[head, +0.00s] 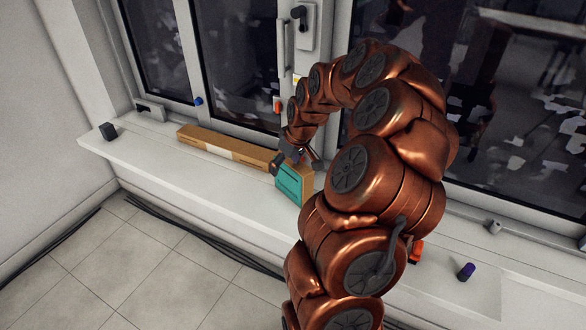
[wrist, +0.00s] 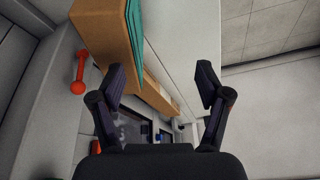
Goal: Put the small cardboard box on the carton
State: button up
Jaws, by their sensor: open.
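A small cardboard box (head: 290,184) with a teal face stands on the white windowsill, at the right end of a long, low brown carton (head: 215,146) with a pale label. In the wrist view the small box (wrist: 101,22) is at the upper left, its teal side (wrist: 135,32) facing right. The carton (wrist: 157,93) stretches away beyond it. My gripper (head: 297,160) is close to the top of the small box in the head view. In the wrist view my gripper (wrist: 162,86) is open, with the small box up and left of the space between its fingers.
A red object (wrist: 79,75) lies beside the small box in the wrist view.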

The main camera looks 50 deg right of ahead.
aim_at(291, 169)
jog(key=shift+m+h, duration=0.3)
jog(key=d, duration=0.3)
jog(key=d+p, duration=0.1)
jog(key=d, duration=0.1)
jog(key=shift+s+d+f, duration=0.1)
jog(key=shift+s+d, duration=0.05)
jog(key=shift+s, duration=0.25)
jog(key=shift+f, duration=0.2)
jog(key=shift+w+r+p+x, duration=0.1)
jog(key=shift+w+p+x, duration=0.15)
jog(key=shift+x, duration=0.85)
jog(key=shift+w+r+p+x, duration=0.1)
jog(key=shift+w+p+x, duration=0.15)
jog(key=shift+x, duration=0.85)
jog(key=shift+w+r+p+x, duration=0.15)
jog(key=shift+p+x, duration=0.1)
jog(key=shift+x, duration=0.85)
jog(key=shift+w+f, duration=0.15)
jog(key=shift+f, duration=0.25)
jog(key=shift+f+b, duration=0.25)
jog(key=shift+b, duration=0.15)
jog(key=shift+c, duration=0.3)
jog(key=c, duration=1.3)
